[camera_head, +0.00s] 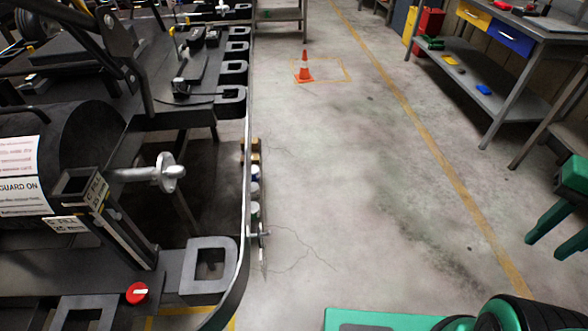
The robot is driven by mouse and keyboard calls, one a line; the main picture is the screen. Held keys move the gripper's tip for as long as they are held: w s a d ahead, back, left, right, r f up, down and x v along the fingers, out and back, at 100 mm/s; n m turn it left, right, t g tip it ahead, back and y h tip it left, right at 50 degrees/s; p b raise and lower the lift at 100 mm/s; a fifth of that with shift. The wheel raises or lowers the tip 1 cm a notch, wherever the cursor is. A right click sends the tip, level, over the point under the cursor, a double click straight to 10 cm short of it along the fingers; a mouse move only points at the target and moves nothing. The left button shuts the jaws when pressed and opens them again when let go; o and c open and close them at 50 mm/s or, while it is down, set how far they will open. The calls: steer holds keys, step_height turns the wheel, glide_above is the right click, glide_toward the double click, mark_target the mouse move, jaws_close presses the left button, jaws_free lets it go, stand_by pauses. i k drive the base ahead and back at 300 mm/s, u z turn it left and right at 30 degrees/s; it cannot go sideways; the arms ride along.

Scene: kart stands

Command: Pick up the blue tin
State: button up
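A small tin with blue on it (255,173) stands in a narrow row of small items along the outer side of the black machine stand, left of the picture's middle. The stand's curved metal edge partly hides it, and it is too small to make out its label or shape. A whitish tin (254,189) and a greenish one (255,210) are nearer in the same row. Brown box-like items (251,151) are farther along it.
The black stand (210,265) with its metal parts fills the left. Concrete floor (340,200) is open in the middle. An orange cone (304,68) stands farther back. A workbench (500,100) with yellow and blue drawers is at the right, with green objects (572,178) nearer.

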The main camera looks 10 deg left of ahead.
mark_target(255, 169)
steer(key=z, duration=1)
steer(key=i, duration=2.5)
steer(key=u, duration=2.7)
steer(key=i, duration=1)
